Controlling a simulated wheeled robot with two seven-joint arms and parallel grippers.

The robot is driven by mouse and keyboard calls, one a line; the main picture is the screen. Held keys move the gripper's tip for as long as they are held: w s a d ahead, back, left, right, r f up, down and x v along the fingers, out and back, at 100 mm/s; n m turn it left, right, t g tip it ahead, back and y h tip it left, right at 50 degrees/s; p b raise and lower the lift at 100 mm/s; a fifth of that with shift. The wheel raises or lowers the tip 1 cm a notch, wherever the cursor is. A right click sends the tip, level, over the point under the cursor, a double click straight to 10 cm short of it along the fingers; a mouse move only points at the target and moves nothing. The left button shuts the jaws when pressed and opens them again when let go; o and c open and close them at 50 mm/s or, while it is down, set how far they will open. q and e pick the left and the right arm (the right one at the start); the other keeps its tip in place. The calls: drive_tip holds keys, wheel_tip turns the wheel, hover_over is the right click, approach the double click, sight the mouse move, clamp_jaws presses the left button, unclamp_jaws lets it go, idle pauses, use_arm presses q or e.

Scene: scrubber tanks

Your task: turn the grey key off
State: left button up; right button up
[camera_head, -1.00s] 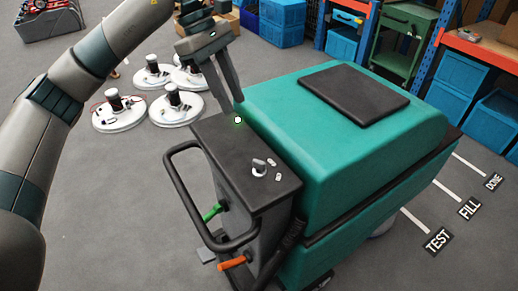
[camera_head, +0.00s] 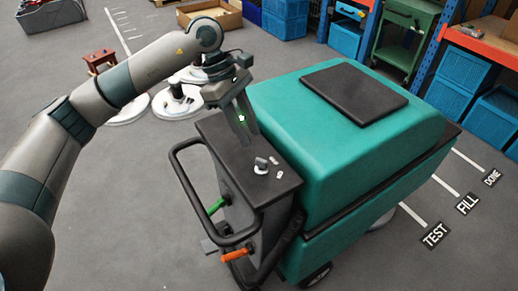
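The grey key (camera_head: 261,164) stands on the black control panel (camera_head: 284,186) at the rear of the teal scrubber, with small pale marks beside it. My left gripper (camera_head: 251,140) points down over the panel, just behind and to the left of the key. Its two fingers look apart, with nothing seen between them but a small glowing green-white spot (camera_head: 241,118). The fingertips look apart from the key, though their exact height above the panel is hard to tell. My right gripper is not in view.
The black handlebar (camera_head: 184,187) curves out left of the panel, with a green lever (camera_head: 216,206) and an orange lever (camera_head: 235,254) below. The teal tank (camera_head: 350,150) rises to the right. White round pads (camera_head: 178,104) lie on the floor behind my arm.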

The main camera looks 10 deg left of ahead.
sight(261, 159)
use_arm(q)
drive_tip(key=p+x, duration=0.3)
drive_tip(key=x, duration=0.4)
drive_tip(key=shift+d+f, duration=0.15)
drive_tip(key=shift+f, duration=0.1)
drive_tip(key=shift+d+f+p, duration=0.15)
drive_tip(key=shift+f+p, duration=0.2)
drive_tip(key=shift+f, duration=0.15)
drive_tip(key=shift+s, duration=0.1)
clamp_jaws()
